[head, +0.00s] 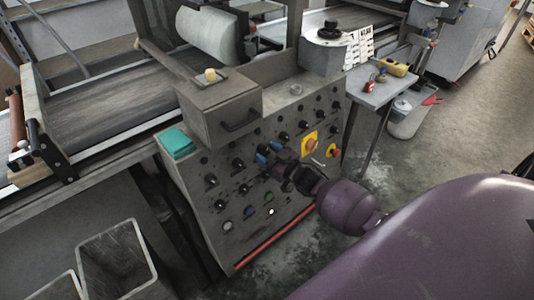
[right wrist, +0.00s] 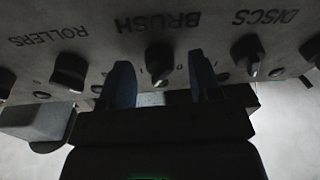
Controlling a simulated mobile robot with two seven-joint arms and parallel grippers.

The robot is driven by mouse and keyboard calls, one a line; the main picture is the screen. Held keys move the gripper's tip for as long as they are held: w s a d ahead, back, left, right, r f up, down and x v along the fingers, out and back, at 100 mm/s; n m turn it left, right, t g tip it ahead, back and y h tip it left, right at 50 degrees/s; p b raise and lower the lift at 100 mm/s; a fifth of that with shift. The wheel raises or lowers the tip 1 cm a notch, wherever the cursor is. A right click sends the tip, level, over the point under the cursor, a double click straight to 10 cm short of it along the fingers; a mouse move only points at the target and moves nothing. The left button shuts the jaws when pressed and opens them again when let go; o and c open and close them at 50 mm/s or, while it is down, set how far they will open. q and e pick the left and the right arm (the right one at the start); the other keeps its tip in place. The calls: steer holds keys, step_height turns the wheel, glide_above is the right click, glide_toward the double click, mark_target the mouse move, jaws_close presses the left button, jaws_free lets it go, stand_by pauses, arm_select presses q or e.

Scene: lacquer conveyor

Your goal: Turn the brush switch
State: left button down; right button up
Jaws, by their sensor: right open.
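The brush switch (right wrist: 160,60) is a dark knob under the upside-down BRUSH label in the right wrist view. My right gripper (right wrist: 162,85) is open, with one blue-grey finger on each side of the knob in that picture. I see no contact, and how deep the fingertips reach around the knob is hard to tell. In the head view my right gripper (head: 268,153) is at the face of the grey control panel (head: 228,213), and the brush switch cannot be made out behind it. My left gripper is not in view.
The ROLLERS knob (right wrist: 70,72) and the DISCS knob (right wrist: 246,54) flank the brush switch. A yellow-plated switch (head: 310,143) is right of my gripper. A grey box with a handle (head: 218,108) juts out above the panel. A side table (head: 372,97) stands at the right.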

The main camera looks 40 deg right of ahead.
steer(key=shift+w, duration=0.2)
steer(key=c, duration=0.9)
steer(key=shift+n, duration=0.3)
steer(key=n+y, duration=0.1)
steer(key=n, duration=0.2)
steer(key=shift+r+n+g+p, duration=0.15)
steer(key=shift+n+g+p, duration=0.15)
steer(key=shift+n+p, duration=0.1)
steer(key=n, duration=0.4)
steer(key=shift+d+r+g+y+p, duration=0.1)
steer(key=shift+g+y+p, duration=0.2)
steer(key=shift+g+p, duration=0.1)
steer(key=n, duration=0.3)
steer(key=shift+g, duration=0.3)
steer(key=shift+n+p, duration=0.35)
steer(key=shift+n, duration=0.45)
